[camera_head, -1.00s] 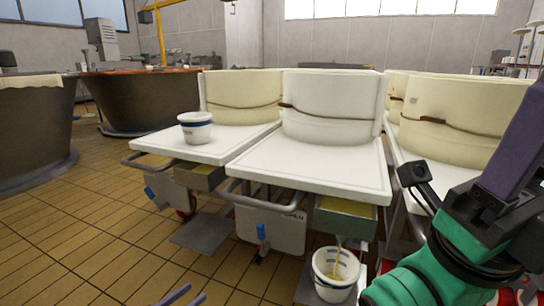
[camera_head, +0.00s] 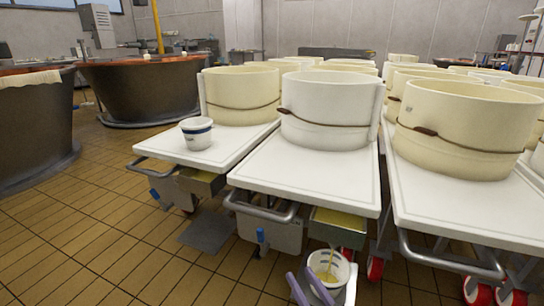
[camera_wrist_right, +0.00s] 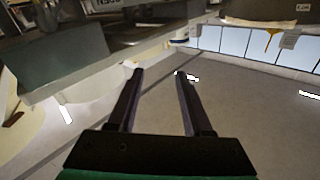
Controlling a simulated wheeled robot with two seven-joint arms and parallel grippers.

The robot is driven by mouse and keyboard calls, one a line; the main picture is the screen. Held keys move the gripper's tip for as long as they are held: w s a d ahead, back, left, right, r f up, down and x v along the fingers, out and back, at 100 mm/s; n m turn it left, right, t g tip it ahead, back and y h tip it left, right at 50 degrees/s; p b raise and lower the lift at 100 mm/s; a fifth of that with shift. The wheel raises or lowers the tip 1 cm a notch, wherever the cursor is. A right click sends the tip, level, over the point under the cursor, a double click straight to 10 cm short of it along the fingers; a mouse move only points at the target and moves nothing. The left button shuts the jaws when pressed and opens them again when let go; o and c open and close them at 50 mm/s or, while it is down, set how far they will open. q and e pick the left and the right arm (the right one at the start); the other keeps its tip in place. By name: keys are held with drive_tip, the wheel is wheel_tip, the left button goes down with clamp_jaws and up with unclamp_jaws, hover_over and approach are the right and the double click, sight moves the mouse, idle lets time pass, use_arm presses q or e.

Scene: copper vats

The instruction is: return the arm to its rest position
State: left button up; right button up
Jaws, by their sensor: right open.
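My right gripper (camera_head: 310,286) shows only as two purple fingers at the bottom edge of the head view, in front of a white bucket (camera_head: 343,272). In the right wrist view its two dark fingers (camera_wrist_right: 160,73) stand apart with nothing between them, so it is open and empty. That view looks out at a tilt toward the wall and ceiling area. The rest of my right arm is out of the head view. My left gripper does not show.
White tables (camera_head: 300,182) carry round vats (camera_head: 325,112). A small white bucket (camera_head: 197,137) stands on the left table. The low bucket holds yellowish liquid. Metal rails (camera_head: 262,207) stick out at the tables' fronts. Copper vats (camera_head: 140,95) stand left. Tiled floor (camera_head: 75,215) is clear.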

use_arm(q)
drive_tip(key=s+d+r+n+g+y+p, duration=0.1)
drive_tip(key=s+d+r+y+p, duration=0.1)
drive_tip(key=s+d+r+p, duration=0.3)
use_arm(e)
drive_tip(key=s+f+g+h, duration=0.1)
drive_tip(key=s+f+g, duration=0.6)
drive_tip(key=s+f, duration=0.55)
use_arm(q)
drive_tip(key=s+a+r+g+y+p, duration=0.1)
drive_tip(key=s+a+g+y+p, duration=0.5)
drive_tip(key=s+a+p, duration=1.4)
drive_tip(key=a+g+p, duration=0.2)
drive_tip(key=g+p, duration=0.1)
drive_tip(key=p, duration=1.2)
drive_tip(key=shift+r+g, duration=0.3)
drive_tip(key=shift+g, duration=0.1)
use_arm(e)
drive_tip(key=s+d+r+g+h, duration=0.3)
drive_tip(key=s+d+g+h, duration=0.4)
drive_tip(key=s+d, duration=1.1)
drive_tip(key=s+g, duration=0.2)
drive_tip(key=s, duration=0.1)
drive_tip(key=shift+d, duration=0.4)
drive_tip(key=shift+r, duration=0.1)
